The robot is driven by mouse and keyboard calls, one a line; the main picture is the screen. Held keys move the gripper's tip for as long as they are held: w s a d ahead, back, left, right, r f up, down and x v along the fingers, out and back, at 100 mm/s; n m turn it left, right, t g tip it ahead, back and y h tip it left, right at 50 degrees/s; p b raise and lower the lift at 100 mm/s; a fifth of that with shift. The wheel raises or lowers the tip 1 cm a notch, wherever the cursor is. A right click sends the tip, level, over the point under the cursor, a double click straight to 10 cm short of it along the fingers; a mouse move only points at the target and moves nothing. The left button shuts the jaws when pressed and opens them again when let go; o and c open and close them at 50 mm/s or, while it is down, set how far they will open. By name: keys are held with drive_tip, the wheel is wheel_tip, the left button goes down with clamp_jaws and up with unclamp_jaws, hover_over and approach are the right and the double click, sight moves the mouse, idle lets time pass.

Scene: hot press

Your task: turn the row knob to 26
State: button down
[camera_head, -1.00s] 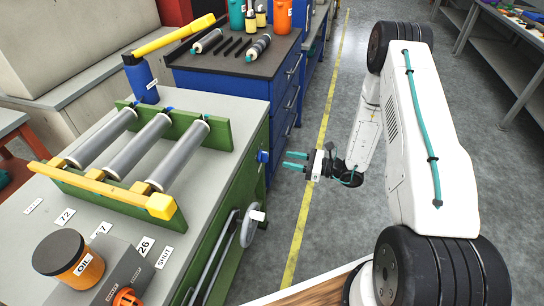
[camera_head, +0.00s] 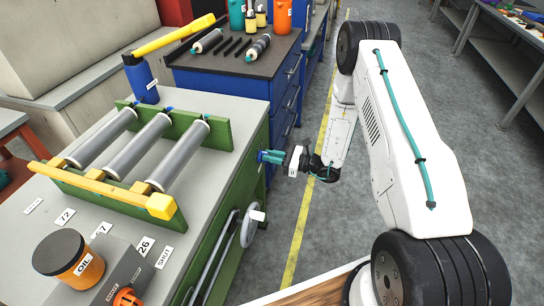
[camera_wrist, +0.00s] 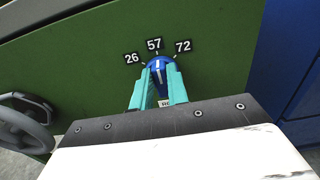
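The blue row knob (camera_wrist: 160,66) sits on the green cabinet side in the wrist view, with a white pointer line directed up at the 57 label (camera_wrist: 154,44). The 26 label (camera_wrist: 132,58) is to its left and the 72 label (camera_wrist: 183,46) to its right. A small label below the knob is partly hidden. My gripper (camera_wrist: 160,82) has its two teal fingers at the knob, one on each side, with a gap between them. Contact is not clear. In the head view my gripper (camera_head: 266,157) reaches the cabinet side and hides most of the knob.
A grey handwheel (camera_head: 249,228) sticks out of the cabinet side below the knob. The green roller rack (camera_head: 195,215) and an oil can (camera_head: 82,266) stand on the cabinet top. A blue cabinet (camera_head: 237,88) stands behind. Clear floor lies around my arm.

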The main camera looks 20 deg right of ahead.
drive_tip(key=shift+n, duration=0.3)
drive_tip(key=shift+s+a+f+n, duration=0.1)
drive_tip(key=shift+s+n, duration=0.05)
drive_tip(key=shift+n, duration=1.4)
drive_tip(key=shift+s+a+f+n, duration=0.1)
drive_tip(key=shift+n, duration=1.5)
drive_tip(key=shift+s+f+n, duration=0.1)
drive_tip(key=shift+s+n, duration=0.05)
drive_tip(key=shift+n, duration=1.4)
drive_tip(key=c, duration=1.4)
unclamp_jaws()
drive_tip(key=shift+o, duration=0.2)
drive_tip(key=shift+r, duration=0.1)
